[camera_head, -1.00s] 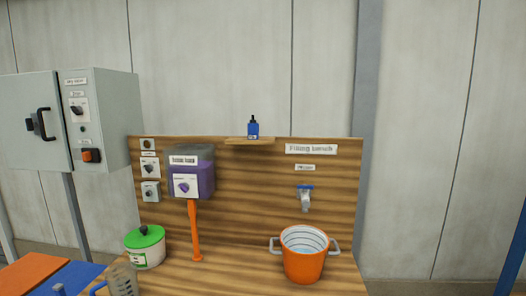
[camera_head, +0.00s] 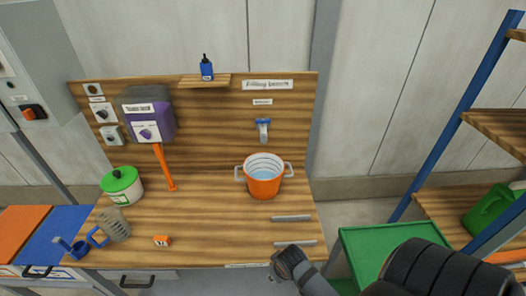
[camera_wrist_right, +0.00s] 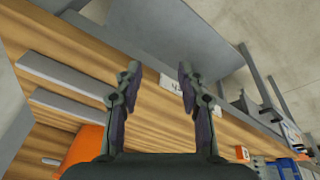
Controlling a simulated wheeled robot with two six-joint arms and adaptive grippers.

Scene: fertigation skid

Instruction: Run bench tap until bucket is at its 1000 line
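The orange bucket (camera_head: 264,187) stands upright on the wooden bench under the bench tap (camera_head: 263,132). It holds pale blue water, with several dark level lines on its white inner wall above the water. The line numbers are too small to read. The tap has a blue handle (camera_head: 263,121) and a grey spout; I see no clear stream. My right gripper (camera_head: 287,262) is at the bench's front edge, in front of the bucket and apart from it. In the right wrist view its fingers (camera_wrist_right: 160,72) are spread with nothing between them. My left gripper is not in view.
Two grey bars (camera_head: 292,218) lie on the bench right of centre. A green-lidded pot (camera_head: 122,185), a clear jug (camera_head: 116,226) and a small orange block (camera_head: 162,240) are at left. A green-topped stand (camera_head: 390,240) and a blue-framed shelf (camera_head: 455,120) are at right.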

